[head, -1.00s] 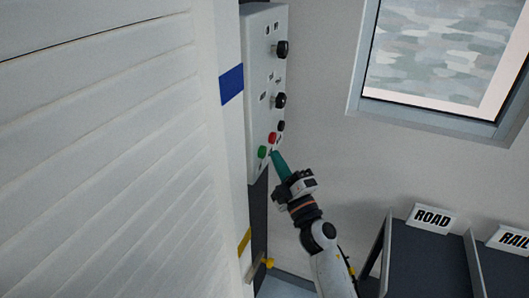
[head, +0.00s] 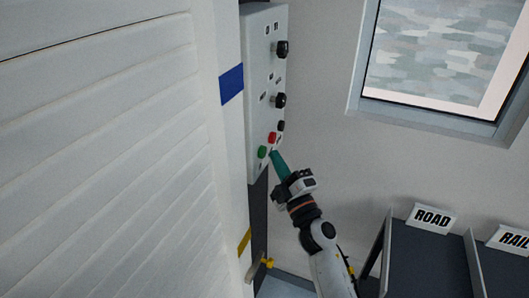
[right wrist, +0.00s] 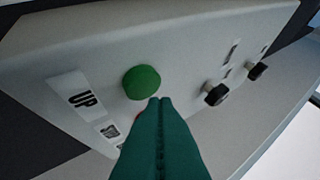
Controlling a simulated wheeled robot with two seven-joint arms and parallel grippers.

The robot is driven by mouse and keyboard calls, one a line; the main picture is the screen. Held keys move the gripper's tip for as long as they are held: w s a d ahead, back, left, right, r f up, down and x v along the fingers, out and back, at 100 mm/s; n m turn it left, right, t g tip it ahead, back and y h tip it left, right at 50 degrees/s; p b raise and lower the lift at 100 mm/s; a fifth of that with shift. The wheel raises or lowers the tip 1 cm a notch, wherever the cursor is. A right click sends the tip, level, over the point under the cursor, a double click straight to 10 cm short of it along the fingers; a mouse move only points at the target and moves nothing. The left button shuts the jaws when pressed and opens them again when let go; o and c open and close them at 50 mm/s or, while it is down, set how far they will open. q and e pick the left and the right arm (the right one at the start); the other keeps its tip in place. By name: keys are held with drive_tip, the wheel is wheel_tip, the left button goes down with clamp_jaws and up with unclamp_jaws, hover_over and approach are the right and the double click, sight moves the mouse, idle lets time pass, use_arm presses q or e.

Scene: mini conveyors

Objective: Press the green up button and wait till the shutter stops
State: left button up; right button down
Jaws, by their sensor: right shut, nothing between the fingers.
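The green up button (head: 262,152) sits low on a pale control panel (head: 262,60), below a red button (head: 272,138). In the right wrist view the round green button (right wrist: 141,82) stands out from the panel next to an "UP" label (right wrist: 83,99). My right gripper (head: 274,154) is shut and empty, its teal fingertips just beside the green button. In the right wrist view the fingertips (right wrist: 160,100) overlap the button's lower right edge; I cannot tell whether they touch it. The white slatted shutter (head: 110,150) fills the left. My left gripper is not in view.
Black knobs (head: 281,49) stick out higher on the panel. A window (head: 440,60) is in the wall at the upper right. Dark bins with "ROAD" (head: 432,218) and "RAIL" (head: 513,240) signs stand at the lower right. A yellow-handled valve (head: 267,263) is below the panel.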

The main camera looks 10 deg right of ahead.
drive_tip(key=shift+w+a, duration=0.2)
drive_tip(key=shift+a, duration=0.1)
